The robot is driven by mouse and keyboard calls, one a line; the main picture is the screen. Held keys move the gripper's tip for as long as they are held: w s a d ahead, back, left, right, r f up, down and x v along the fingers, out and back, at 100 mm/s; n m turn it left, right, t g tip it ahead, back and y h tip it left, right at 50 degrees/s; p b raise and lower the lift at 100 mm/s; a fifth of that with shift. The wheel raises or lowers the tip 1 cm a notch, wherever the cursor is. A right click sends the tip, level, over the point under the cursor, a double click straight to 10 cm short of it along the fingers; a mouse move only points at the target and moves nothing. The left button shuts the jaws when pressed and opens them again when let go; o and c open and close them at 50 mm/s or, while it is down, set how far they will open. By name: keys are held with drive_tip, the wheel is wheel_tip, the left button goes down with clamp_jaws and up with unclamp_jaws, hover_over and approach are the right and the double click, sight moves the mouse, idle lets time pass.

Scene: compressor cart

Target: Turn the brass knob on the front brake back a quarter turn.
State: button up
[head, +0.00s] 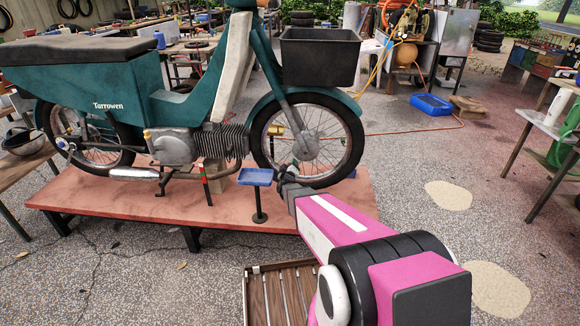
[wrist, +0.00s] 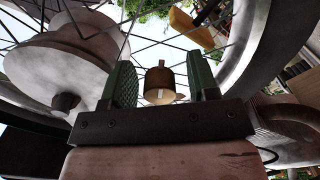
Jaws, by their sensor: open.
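A brass knob (wrist: 160,84) with a pale mark on its near end shows in the wrist view, beside the grey front wheel hub (wrist: 65,70). My gripper (wrist: 162,82) is open, with its two green ribbed fingers on either side of the knob. A gap shows between the knob and each finger, so neither seems to touch it. In the head view my gripper (head: 281,172) is low beside the front wheel (head: 335,165), below the hub (head: 305,146). A small brass-coloured part (head: 276,130) shows above it; I cannot tell whether this is the same knob.
The teal moped (head: 190,100) stands on a red platform (head: 120,208). A blue tray on a post (head: 255,176) stands just left of my gripper. In the wrist view a yellowish part (wrist: 192,27) lies beyond the fingers, and wheel spokes cross behind. A slatted wooden crate (head: 252,300) is in front.

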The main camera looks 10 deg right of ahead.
drive_tip(key=v, duration=1)
